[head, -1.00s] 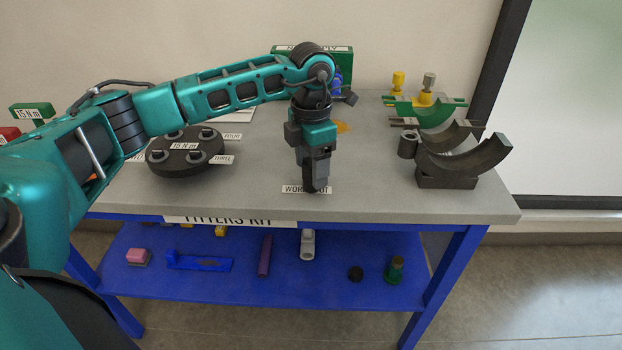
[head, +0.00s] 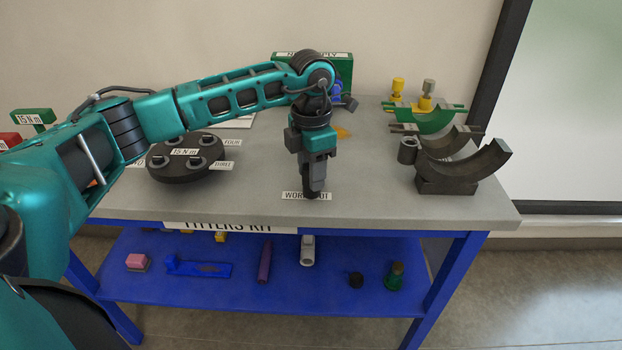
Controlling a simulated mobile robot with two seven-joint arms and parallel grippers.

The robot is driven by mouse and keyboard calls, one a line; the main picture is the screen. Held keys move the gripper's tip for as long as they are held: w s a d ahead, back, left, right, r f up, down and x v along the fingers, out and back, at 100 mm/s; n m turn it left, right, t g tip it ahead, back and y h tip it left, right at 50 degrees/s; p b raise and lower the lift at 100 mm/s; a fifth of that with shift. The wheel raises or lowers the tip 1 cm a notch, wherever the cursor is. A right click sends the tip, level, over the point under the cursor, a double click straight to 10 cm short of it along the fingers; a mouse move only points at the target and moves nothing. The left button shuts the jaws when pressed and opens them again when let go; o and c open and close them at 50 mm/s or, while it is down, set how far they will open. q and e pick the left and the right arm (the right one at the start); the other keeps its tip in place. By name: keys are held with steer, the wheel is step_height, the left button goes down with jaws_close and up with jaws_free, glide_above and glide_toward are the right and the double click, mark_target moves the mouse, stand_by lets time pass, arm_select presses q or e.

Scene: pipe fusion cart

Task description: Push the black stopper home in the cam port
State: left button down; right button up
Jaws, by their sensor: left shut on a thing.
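My left gripper (head: 312,188) points straight down at the front middle of the bench top, just at the work spot label (head: 292,196). It is shut on a small dark piece (head: 311,195), which looks like the black stopper; its shape is mostly hidden by the fingers. The piece is at or very near the bench surface; I cannot tell whether it touches. I cannot make out the cam port; the gripper covers that area. My right gripper is not in view.
A round black flange (head: 185,172) with several bolts stands left of the gripper. Dark and green curved saddles (head: 465,165) stand at the right. A green box (head: 340,62) is behind.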

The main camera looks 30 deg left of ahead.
arm_select(q)
steer(key=shift+r+p, duration=1.85)
steer(key=shift+r, duration=0.7)
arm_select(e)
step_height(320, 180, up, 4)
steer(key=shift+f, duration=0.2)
